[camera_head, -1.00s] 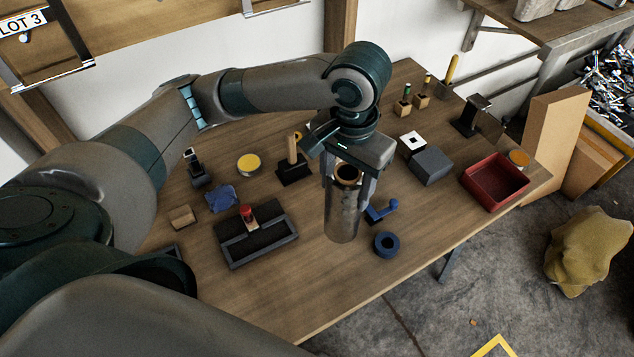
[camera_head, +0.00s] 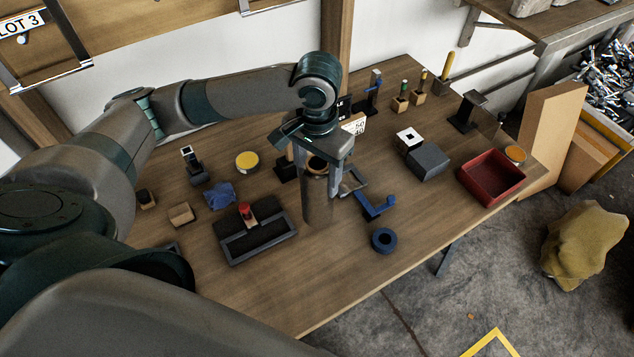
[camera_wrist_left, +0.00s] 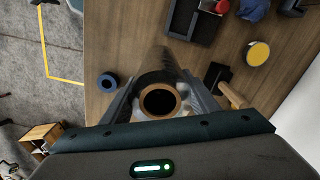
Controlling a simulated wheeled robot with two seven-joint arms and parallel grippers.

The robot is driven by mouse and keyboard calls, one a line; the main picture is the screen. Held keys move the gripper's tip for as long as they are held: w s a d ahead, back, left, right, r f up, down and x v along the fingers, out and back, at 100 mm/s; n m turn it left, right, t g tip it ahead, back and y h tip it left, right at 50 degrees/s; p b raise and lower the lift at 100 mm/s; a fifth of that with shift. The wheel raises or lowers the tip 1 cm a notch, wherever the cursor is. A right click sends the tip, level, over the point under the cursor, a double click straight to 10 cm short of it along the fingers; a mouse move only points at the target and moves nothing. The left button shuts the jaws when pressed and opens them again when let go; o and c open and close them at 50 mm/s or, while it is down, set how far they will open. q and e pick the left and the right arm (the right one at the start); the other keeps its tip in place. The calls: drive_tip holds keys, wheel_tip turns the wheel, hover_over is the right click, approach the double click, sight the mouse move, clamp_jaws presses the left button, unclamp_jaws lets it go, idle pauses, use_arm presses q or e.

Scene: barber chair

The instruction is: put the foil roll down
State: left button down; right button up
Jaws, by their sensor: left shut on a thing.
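The foil roll (camera_head: 317,203) is a dark metallic cylinder with a brown cardboard core, held upright in the head view. My left gripper (camera_head: 330,182) points down and is shut around its upper part. In the left wrist view, the roll (camera_wrist_left: 160,68) runs away from the camera between the two fingers, with its core ring facing me. Its lower end is over the middle of the workbench (camera_head: 345,275), just right of a black tray; I cannot tell whether it touches the wood. My right gripper is not in view.
A black tray (camera_head: 228,252) with a red-topped piece is left of the roll. A blue bracket (camera_head: 375,208) and blue ring (camera_head: 384,240) are close on the right. A wooden-handled tool (camera_head: 287,168) stands just behind. A red bin (camera_head: 491,179) is farther right. The front bench strip is bare.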

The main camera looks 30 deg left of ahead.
use_arm(q)
drive_tip(key=shift+f+p, duration=0.3)
drive_tip(key=shift+f, duration=1.35)
drive_tip(key=c, duration=0.7)
unclamp_jaws()
drive_tip(key=shift+f, duration=0.15)
wheel_tip(320, 180, up, 12)
drive_tip(key=b, duration=0.1)
drive_tip(key=shift+b, duration=0.35)
drive_tip(key=shift+o, duration=0.6)
